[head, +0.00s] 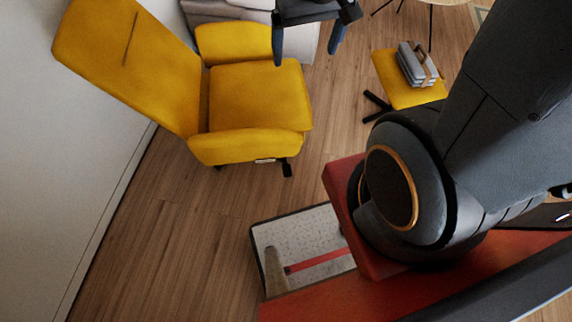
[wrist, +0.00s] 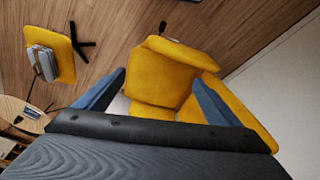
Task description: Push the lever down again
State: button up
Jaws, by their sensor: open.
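A yellow armchair (head: 255,95) stands at the upper left in the head view, its backrest leaning away from the seat toward the wall. Below its near armrest (head: 245,148) I see a small pale piece (head: 265,161) and a dark piece (head: 287,168). I cannot tell which is the lever, or its position. In the wrist view the chair (wrist: 160,75) lies beyond my fingers, with a small dark piece (wrist: 162,27) at its far edge. My gripper (head: 308,48) is open and empty, fingers apart, near the chair's far right side in the head view; it also shows in the wrist view (wrist: 158,90).
A yellow footstool (head: 415,95) with grey folded things (head: 417,65) on it stands to the right. A round wooden table (wrist: 15,115) shows at the wrist view's left. A white wall (head: 50,150) runs along the left. The wooden floor (head: 190,210) before the chair is clear.

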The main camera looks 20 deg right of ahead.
jog(key=shift+f, duration=0.25)
jog(key=c, duration=0.7)
jog(key=b+x, duration=0.6)
jog(key=shift+s+f, duration=0.3)
grip_shut()
notch_tip(320, 180, down, 6)
jog(key=g+b, duration=0.1)
jog(key=b, duration=0.5)
jog(key=shift+f, duration=0.2)
jog(key=shift+w, duration=0.15)
jog(key=shift+a, duration=0.1)
